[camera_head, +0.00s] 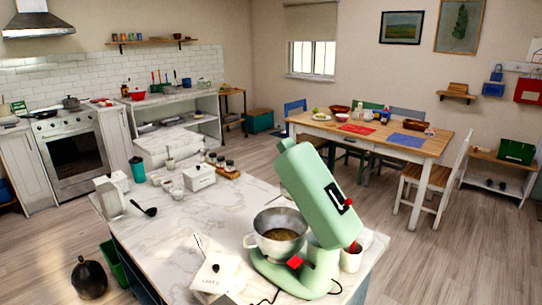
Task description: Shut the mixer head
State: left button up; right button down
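A mint-green stand mixer (318,253) stands on the near right part of the marble-topped island. Its head (318,192) is tilted up, with the far end pointing up and to the left. A metal bowl (262,243) with brownish contents sits on the mixer's base, open from above. A red knob (295,262) shows on the base and a red lever (349,203) on the side of the head. Neither of my grippers shows in the head view.
The marble island (140,233) also carries a white lidded canister (213,276), a black ladle (145,210), a white box (200,177) and several small jars. A white cup (351,260) stands close to the right of the mixer. A dining table (432,146) with chairs is behind.

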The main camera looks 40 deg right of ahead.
aim_at(306, 181)
jog(key=i+j+z, duration=0.2)
jog(key=z, duration=0.3)
jog(key=i+j+z, duration=0.2)
jog(key=z, duration=0.25)
jog(key=j, duration=0.1)
